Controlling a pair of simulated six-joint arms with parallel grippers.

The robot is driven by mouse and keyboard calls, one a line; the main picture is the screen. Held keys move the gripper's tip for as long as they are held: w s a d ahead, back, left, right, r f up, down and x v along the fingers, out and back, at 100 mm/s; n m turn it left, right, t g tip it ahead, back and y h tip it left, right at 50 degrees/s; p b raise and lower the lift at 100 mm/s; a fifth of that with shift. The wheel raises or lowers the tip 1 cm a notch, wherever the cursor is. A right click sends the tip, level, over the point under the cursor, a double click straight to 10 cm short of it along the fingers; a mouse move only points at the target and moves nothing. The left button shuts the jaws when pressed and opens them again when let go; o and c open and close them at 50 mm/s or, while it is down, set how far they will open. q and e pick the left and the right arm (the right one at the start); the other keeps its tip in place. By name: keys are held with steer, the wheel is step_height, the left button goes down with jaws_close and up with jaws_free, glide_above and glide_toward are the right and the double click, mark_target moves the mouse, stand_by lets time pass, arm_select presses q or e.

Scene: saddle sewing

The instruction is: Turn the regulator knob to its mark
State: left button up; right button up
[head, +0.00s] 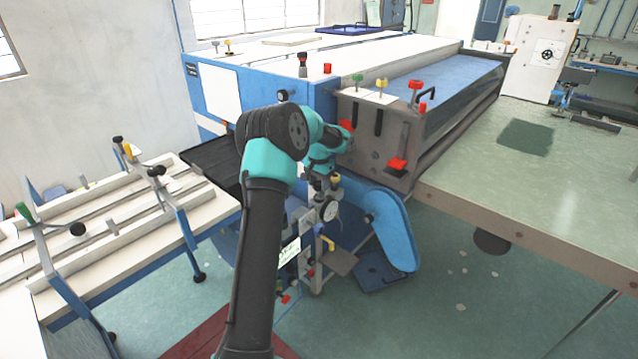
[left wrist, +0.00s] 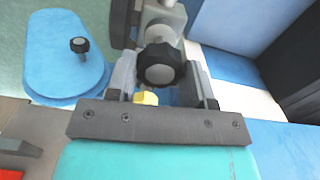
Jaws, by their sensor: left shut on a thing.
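The regulator knob (left wrist: 160,66) appears as a black lobed knob on a grey metal fitting in the left wrist view. My left gripper (left wrist: 160,78) has one finger on each side of this knob and is shut on it. In the head view my left gripper (head: 322,183) is at the front of the blue machine, below its grey end plate, and my arm partly covers it. The knob cannot be made out there. No mark for the knob can be made out. My right gripper is in neither view.
A yellow knob (left wrist: 146,97) lies close to the gripper's base. A white bench with clamps (head: 110,225) is at left, a green table (head: 560,190) at right.

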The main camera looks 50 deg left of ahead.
mark_target(319, 183)
arm_select(q)
steer(key=shift+n, duration=0.3)
steer(key=shift+n, duration=0.8)
steer(key=o, duration=0.9)
step_height(319, 183, up, 18)
steer(key=shift+f, duration=0.25)
